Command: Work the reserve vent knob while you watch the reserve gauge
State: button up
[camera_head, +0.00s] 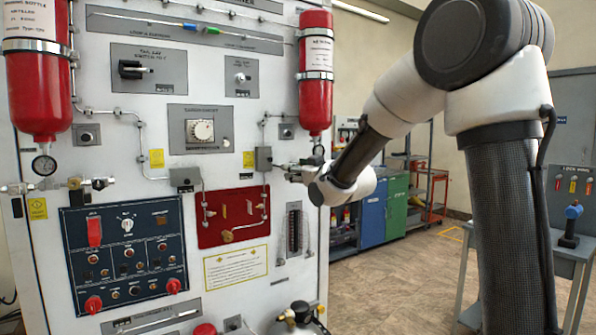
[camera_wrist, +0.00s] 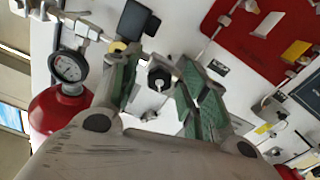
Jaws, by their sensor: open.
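In the wrist view, my gripper (camera_wrist: 153,60) is open, with one green-padded finger on each side of a small black knob (camera_wrist: 159,78). This looks like the reserve vent knob; no gap or contact with the pads can be made out. A round white-faced gauge (camera_wrist: 70,66), apparently the reserve gauge, is left of the fingers beside a red bottle (camera_wrist: 48,108). Its needle is too small to read. In the head view, my gripper (camera_head: 284,170) is at the panel's right side, just below the right red bottle (camera_head: 316,80). The knob is hidden there, and the gauge (camera_head: 318,150) shows small above my wrist.
A pipe with a brass-ringed fitting (camera_wrist: 118,47) runs close to one finger. A grey box (camera_head: 263,158) and a red plate (camera_head: 232,217) with small levers are left of my gripper. Open floor (camera_head: 400,270) lies right of the panel.

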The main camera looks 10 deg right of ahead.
grip_shut()
jog(key=m, duration=0.5)
jog(key=shift+m, duration=0.3)
grip_release()
jog(key=shift+s, duration=0.1)
jog(key=v, duration=1.2)
dwell(0.5)
